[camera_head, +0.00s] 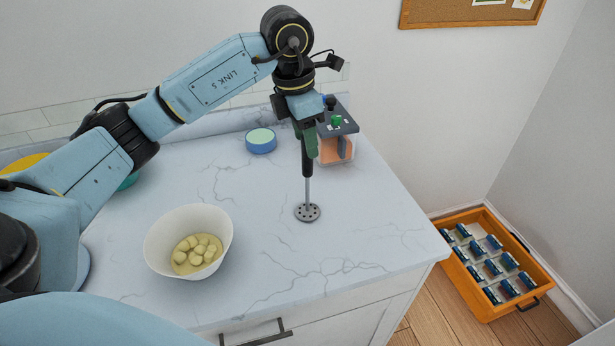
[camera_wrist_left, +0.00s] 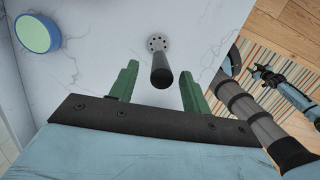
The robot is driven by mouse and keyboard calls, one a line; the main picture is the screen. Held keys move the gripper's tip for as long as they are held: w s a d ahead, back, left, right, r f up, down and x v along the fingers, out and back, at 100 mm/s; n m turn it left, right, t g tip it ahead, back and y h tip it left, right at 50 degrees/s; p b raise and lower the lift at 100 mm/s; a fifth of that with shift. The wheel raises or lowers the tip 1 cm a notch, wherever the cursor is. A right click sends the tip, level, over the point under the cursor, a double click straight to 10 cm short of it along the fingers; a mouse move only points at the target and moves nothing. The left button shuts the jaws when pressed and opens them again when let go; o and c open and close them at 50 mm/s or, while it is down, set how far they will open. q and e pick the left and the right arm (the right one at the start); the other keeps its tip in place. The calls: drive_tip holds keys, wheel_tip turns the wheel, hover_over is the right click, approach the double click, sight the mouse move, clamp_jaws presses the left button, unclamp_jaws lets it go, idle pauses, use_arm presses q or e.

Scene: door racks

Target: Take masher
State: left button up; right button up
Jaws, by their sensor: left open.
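The masher stands upright on the marble counter, with a black handle (camera_head: 307,163), a thin metal shaft and a round perforated metal head (camera_head: 307,212). In the left wrist view its handle (camera_wrist_left: 161,70) points up toward the camera, between the fingers. My left gripper (camera_head: 306,140) is above the counter with its green fingers pointing down around the upper handle. In the wrist view my left gripper (camera_wrist_left: 158,88) is open, with a gap on both sides of the handle.
A white bowl (camera_head: 160,232) with several pale potato-like pieces stands at the front left. A blue round container (camera_head: 261,142) and an orange-and-grey appliance (camera_head: 338,140) are at the back. An orange crate (camera_head: 540,277) stands on the floor at right.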

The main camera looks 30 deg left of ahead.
sight(307, 178)
use_arm(q)
drive_tip(key=f, duration=0.3)
drive_tip(key=shift+w+d+f, duration=0.2)
drive_tip(key=shift+d+f, duration=0.05)
drive_tip(key=shift+f, duration=0.4)
drive_tip(key=shift+c, duration=0.5)
drive_tip(key=c, duration=0.9)
use_arm(e)
drive_tip(key=shift+r, duration=0.3)
